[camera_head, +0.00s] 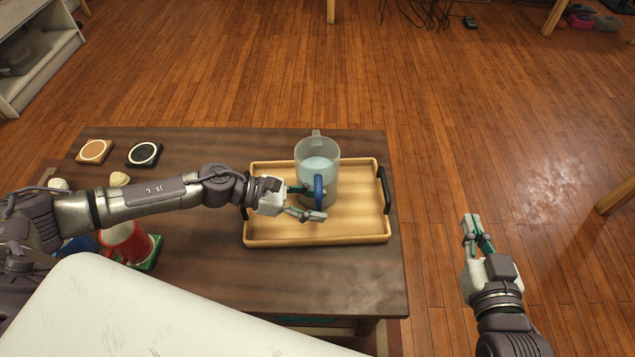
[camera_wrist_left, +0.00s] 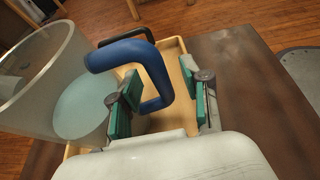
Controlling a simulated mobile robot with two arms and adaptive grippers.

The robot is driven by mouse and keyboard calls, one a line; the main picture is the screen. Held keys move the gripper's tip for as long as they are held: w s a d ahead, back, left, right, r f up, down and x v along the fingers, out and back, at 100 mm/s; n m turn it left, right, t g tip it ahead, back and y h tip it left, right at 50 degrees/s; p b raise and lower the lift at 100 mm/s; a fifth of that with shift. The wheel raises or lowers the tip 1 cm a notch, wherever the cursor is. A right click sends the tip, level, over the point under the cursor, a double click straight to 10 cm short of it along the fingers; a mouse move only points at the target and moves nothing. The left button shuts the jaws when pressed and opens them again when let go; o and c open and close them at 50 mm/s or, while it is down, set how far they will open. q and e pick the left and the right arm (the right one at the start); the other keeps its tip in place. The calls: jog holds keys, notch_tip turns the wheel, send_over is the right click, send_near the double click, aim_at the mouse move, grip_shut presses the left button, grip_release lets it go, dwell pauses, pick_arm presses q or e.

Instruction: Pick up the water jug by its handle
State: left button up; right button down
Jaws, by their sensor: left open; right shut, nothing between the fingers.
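The water jug (camera_head: 330,152) is clear, holds pale liquid, and stands upright on a wooden tray (camera_head: 262,238). Its blue handle (camera_head: 319,188) faces the front; in the left wrist view the handle (camera_wrist_left: 150,62) arches between my fingers. My left gripper (camera_head: 311,202) is open at the handle, one finger on each side. In the left wrist view the left gripper's (camera_wrist_left: 163,108) nearer-to-jug finger appears in the gap between handle and jug body; whether either finger touches is unclear. My right gripper (camera_head: 477,234) is shut and empty, off the table's right side.
The tray has dark handles (camera_head: 384,190) and sits on a dark wooden table (camera_head: 215,285). A red mug (camera_head: 124,243) on a green coaster stands left, below my left arm. Two coasters (camera_head: 95,151) (camera_head: 144,154) lie at the back left. The tray's right part is clear.

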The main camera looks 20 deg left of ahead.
pick_arm(q)
jog(key=shift+w+d+f, duration=0.15)
jog(key=shift+d+f, duration=0.1)
jog(key=shift+d, duration=0.2)
grip_shut()
jog(key=shift+r, duration=0.15)
